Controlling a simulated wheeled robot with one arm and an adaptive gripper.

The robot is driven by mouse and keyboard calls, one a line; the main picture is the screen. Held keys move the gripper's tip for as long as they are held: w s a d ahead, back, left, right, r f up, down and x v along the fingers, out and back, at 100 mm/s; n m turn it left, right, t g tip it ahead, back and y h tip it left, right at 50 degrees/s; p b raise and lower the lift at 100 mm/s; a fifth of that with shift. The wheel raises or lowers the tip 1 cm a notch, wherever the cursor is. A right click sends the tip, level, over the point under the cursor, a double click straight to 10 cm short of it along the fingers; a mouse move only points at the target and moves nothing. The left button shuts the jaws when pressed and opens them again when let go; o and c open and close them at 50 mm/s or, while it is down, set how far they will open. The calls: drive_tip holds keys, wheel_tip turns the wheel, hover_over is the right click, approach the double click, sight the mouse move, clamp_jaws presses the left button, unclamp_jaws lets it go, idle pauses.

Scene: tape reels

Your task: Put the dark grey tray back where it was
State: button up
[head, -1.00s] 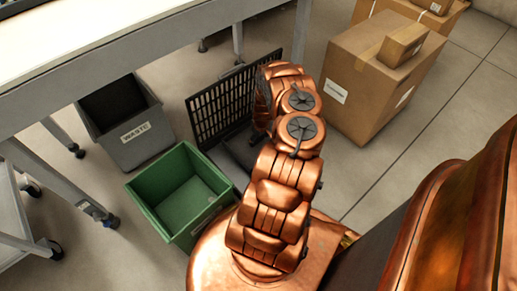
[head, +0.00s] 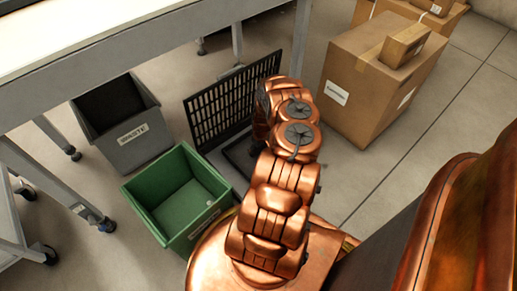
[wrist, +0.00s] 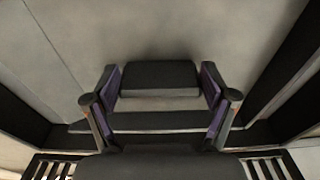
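A large dark slotted frame (head: 232,105) stands tilted upright on the floor beside my arm in the head view. A low dark frame spreads out at its foot. I cannot tell whether this is the dark grey tray or a stand. A dark grey bin (head: 120,125) labelled WASTE stands left of it. In the wrist view my gripper (wrist: 160,78) has its purple-padded fingers wide apart. A dark block (wrist: 153,76) shows between the fingertips; no firm contact is visible. Dark bars and slats (wrist: 265,167) surround the gripper. My arm hides the gripper in the head view.
A green bin (head: 180,200) stands in front of the slotted frame. A large cardboard box (head: 365,85) with a smaller box on top stands to the right. A grey table (head: 150,45) overhangs at the back left.

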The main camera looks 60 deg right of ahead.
drive_tip(key=shift+o, duration=1.2)
drive_tip(key=shift+r, duration=0.1)
